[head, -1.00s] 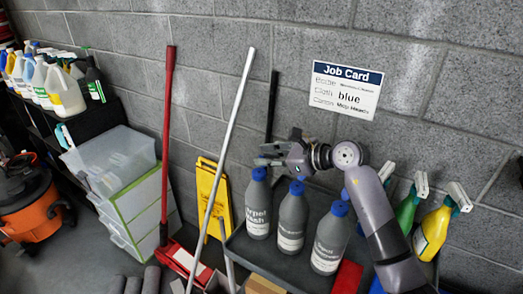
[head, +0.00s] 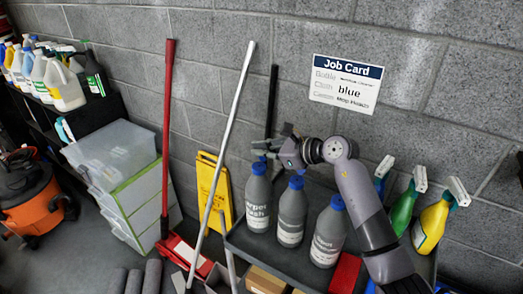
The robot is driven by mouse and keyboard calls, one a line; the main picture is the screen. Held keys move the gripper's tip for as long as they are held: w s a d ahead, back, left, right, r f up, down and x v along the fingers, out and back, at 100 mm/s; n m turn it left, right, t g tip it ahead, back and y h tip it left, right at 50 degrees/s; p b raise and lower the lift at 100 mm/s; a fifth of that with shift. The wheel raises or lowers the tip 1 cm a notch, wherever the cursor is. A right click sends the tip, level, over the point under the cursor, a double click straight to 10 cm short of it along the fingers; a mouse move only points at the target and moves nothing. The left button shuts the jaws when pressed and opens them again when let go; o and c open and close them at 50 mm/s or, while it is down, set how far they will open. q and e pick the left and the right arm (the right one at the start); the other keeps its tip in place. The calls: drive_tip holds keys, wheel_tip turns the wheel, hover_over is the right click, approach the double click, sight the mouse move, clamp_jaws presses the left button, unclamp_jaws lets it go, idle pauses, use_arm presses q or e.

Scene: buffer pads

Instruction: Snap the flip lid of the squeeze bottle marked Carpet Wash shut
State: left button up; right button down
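The bottle marked Carpet Wash (head: 258,206) is a grey squeeze bottle with a blue cap (head: 259,168). It stands upright at the left end of a dark tray-like shelf (head: 262,250), its label partly readable. My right gripper (head: 265,150) is just above and behind that cap, fingers pointing left. I cannot tell whether it touches the cap, nor whether its fingers are open or shut. The flip lid is too small and too close to the gripper to make out its position. My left gripper is not in view.
Two similar grey bottles (head: 291,217) (head: 328,236) with blue caps stand to the right. Spray bottles (head: 432,225) stand further right, beyond my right arm. A white pole (head: 222,150) and a yellow sign (head: 213,190) are to the left. A job card (head: 346,84) hangs on the wall.

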drive_tip(key=shift+s, duration=0.1)
idle(0.8)
drive_tip(key=shift+s+a+f+n+b, duration=0.15)
drive_tip(key=shift+f+n+b, duration=0.2)
drive_tip(key=shift+b, duration=0.75)
drive_tip(key=n+t+b, duration=0.1)
drive_tip(key=b, duration=0.3)
drive_tip(key=s+a+n+t+h+b, duration=0.1)
drive_tip(key=n+b, duration=0.1)
drive_tip(key=b, duration=0.2)
drive_tip(key=shift+s+f+t, duration=0.15)
drive_tip(key=shift+f+t, duration=0.15)
drive_tip(key=shift+f, duration=0.1)
drive_tip(key=shift+s+r+n+b, duration=0.15)
drive_tip(key=shift+n+b, duration=0.4)
drive_tip(key=shift+b, duration=0.4)
drive_tip(key=c, duration=1.8)
unclamp_jaws()
drive_tip(key=v, duration=1.2)
drive_tip(key=shift+s, duration=0.15)
